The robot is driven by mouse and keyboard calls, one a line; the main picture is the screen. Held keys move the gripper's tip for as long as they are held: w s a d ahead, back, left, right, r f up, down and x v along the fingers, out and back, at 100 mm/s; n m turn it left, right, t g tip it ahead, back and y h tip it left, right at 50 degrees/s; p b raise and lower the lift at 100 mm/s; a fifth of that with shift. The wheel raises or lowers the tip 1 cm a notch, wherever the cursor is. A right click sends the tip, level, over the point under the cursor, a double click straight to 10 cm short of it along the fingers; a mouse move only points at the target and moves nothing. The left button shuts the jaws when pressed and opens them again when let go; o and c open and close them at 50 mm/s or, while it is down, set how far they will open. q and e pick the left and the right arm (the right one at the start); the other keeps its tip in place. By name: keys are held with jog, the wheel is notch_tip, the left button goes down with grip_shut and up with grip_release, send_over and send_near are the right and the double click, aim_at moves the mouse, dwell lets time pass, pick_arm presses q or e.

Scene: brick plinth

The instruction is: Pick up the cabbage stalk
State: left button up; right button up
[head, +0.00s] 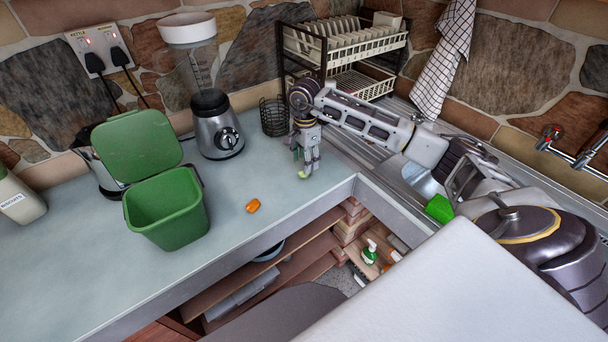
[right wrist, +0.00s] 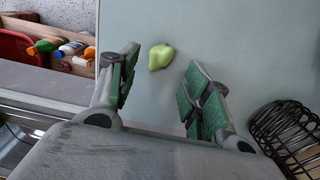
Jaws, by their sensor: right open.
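The cabbage stalk (head: 303,174) is a small pale green piece on the grey counter near its inner corner. In the right wrist view the cabbage stalk (right wrist: 160,57) lies beyond the fingertips, between the lines of the two fingers and nearer the left one. My right gripper (head: 306,165) points down just above it, and its fingers partly hide it in the head view. The right wrist view shows the right gripper (right wrist: 158,85) open, with green pads apart and nothing between them. My left gripper is not in view.
An orange piece (head: 253,206) lies left of the stalk. A green bin (head: 166,212) with its lid open and a blender (head: 214,125) stand further left. A black wire basket (head: 273,116) is close behind the gripper; a dish rack (head: 345,45) stands at the back. The counter edge is near in front.

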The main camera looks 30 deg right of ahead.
jog(key=shift+s+f+p, duration=0.1)
jog(key=shift+f+p, duration=0.25)
jog(key=shift+f, duration=0.6)
jog(key=shift+d+f, duration=0.1)
jog(key=shift+f, duration=1.4)
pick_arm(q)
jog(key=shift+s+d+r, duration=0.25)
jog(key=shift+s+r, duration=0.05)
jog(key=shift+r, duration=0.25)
pick_arm(e)
jog(key=c, duration=0.7)
